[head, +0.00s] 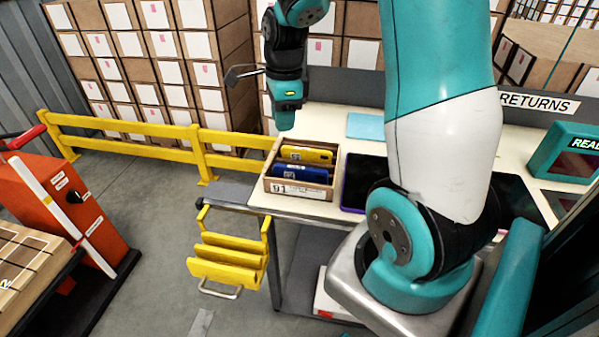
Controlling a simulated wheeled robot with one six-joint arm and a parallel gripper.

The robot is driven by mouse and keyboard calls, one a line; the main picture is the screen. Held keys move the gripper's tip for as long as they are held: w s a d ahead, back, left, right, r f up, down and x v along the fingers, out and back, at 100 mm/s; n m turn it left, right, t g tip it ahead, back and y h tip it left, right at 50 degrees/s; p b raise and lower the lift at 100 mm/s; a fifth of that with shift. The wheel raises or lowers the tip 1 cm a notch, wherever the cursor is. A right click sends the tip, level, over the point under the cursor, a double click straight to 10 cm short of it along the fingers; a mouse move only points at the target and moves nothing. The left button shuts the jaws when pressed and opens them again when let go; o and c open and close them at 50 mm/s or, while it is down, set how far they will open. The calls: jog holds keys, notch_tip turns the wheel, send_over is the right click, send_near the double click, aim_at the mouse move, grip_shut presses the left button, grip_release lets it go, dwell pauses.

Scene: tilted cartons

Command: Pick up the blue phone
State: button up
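The blue phone (300,173) lies tilted in the front part of a small wooden carton (298,191) marked 91, at the left end of the worktable. A yellow phone (309,155) leans behind it in the same carton. The carton's front wall hides the blue phone's lower edge. My gripper (235,75) shows as a small dark shape left of my teal wrist, in the upper middle of the head view. It is apart from the carton and appears above it and to the left. Its fingers are too small and dark to tell open from shut.
A dark purple-edged tray (355,183) stands just right of the carton. A light blue item (364,126) lies behind on the worktable (325,117). A yellow rail (130,126) and stacked boxes (150,60) stand behind. My arm hides part of the table's right side.

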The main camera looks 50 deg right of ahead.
jog(key=d+f+m, duration=0.2)
jog(key=d+m, duration=0.3)
jog(key=d, duration=0.1)
jog(key=p, duration=0.2)
send_over(301, 167)
jog(key=shift+m, duration=0.3)
jog(key=f, duration=1.1)
jog(key=shift+s+a, duration=0.1)
jog(key=shift+s, duration=0.3)
jog(key=shift+w+f+p, duration=0.2)
jog(key=shift+f+p, duration=0.1)
jog(key=shift+f, duration=1.2)
jog(key=shift+w+f+p, duration=0.15)
jog(key=shift+f+p, duration=0.1)
jog(key=shift+f, duration=1.25)
grip_shut()
